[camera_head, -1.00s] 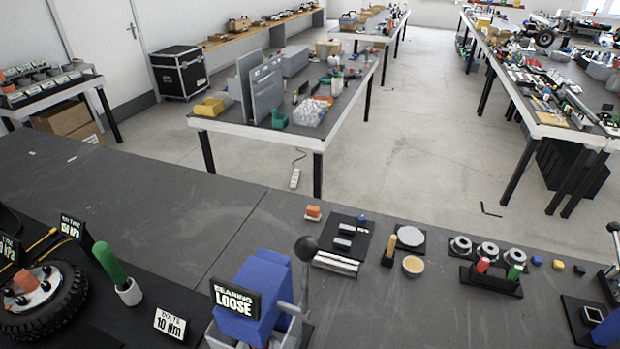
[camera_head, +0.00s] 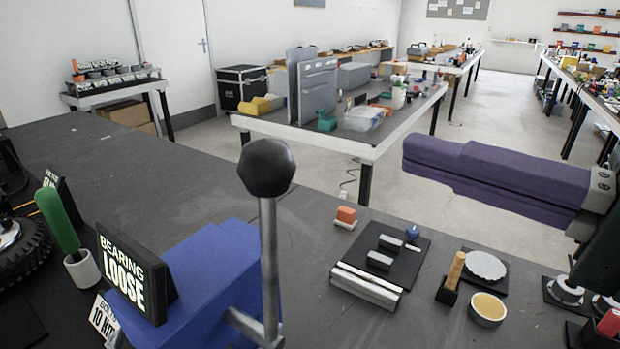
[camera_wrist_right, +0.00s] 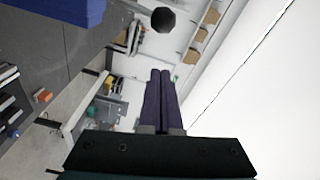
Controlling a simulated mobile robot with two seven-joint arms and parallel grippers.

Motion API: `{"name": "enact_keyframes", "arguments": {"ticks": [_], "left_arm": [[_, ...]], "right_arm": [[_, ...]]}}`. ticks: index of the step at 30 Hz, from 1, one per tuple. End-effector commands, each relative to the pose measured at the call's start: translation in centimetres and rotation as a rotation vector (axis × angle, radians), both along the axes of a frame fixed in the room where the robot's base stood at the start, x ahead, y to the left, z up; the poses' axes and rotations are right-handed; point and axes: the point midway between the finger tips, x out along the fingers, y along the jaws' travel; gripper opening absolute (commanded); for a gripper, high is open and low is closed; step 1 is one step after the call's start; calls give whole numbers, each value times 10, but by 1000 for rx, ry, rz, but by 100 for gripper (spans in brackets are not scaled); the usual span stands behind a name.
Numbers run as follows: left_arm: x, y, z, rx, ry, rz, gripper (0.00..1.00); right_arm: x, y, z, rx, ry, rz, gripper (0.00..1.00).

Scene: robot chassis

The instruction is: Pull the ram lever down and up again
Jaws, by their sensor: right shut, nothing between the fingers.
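The ram lever (camera_head: 268,230) stands upright with a dark faceted knob (camera_head: 267,168) on top, beside the blue press body (camera_head: 205,275) that carries a "BEARING LOOSE" sign (camera_head: 133,272). The knob also shows in the right wrist view (camera_wrist_right: 163,19), beyond the fingers. My right gripper (camera_head: 408,155) comes in from the right, its purple fingers shut together and empty, pointing left at about the knob's height. A gap shows between the fingertips and the knob. My left gripper is not in view.
To the right of the lever, a black tray (camera_head: 385,252) with metal blocks, a wooden-handled tool (camera_head: 452,275), a round cup (camera_head: 487,308) and metal rings (camera_head: 567,290) stand on the bench. A green-handled tool (camera_head: 58,220) stands at left. The bench behind the press is clear.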

Motion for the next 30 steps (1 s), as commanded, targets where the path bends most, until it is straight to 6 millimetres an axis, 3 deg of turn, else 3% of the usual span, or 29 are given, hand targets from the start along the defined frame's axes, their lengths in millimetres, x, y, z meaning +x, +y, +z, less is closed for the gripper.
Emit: {"name": "enact_keyframes", "arguments": {"ticks": [1,3,17,22,30], "left_arm": [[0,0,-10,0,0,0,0],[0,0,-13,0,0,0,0],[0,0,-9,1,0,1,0],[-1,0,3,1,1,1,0],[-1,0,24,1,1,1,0]], "right_arm": [[3,-3,-7,22,3,-9,0],[5,-5,-6,45,7,-17,0],[8,-4,-2,61,9,-22,0],[22,10,2,63,8,-21,0],[59,49,3,61,9,-20,0]]}}
